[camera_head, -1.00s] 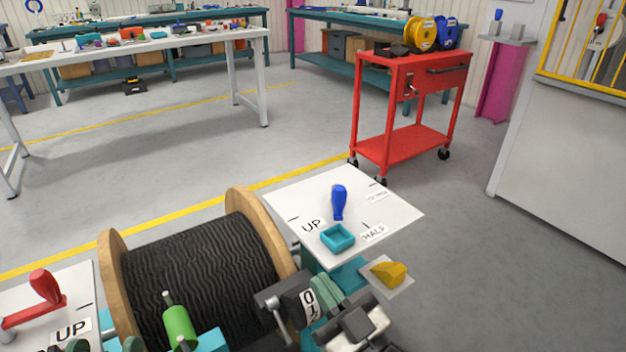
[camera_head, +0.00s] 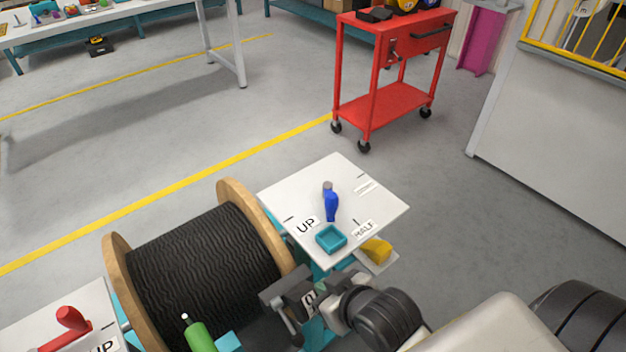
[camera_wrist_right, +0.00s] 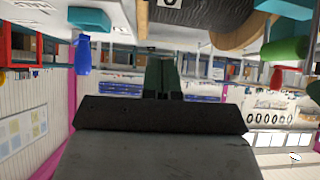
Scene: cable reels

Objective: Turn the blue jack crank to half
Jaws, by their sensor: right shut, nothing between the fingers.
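The blue jack crank (camera_head: 331,206) stands on a white plate (camera_head: 290,205) in the head view, with a grey tip at its top. A teal square piece (camera_head: 331,239) sits near the plate's front corner. The plate bears an UP label (camera_head: 306,225), a HALF label (camera_head: 364,230) and a third, unreadable label at the far right. I cannot tell exactly which mark the crank points to. My right gripper (camera_head: 328,292) is below the plate's front corner, apart from the crank. Its shut, empty fingers show in the right wrist view (camera_wrist_right: 162,76), with the blue crank (camera_wrist_right: 83,56) to their left.
A cable reel (camera_head: 205,265) stands left of the plate. A red crank (camera_head: 70,320) and a green handle (camera_head: 198,333) are at lower left. A yellow piece (camera_head: 376,250) sits beside the plate. A red cart (camera_head: 390,100) stands behind, with clear floor around it.

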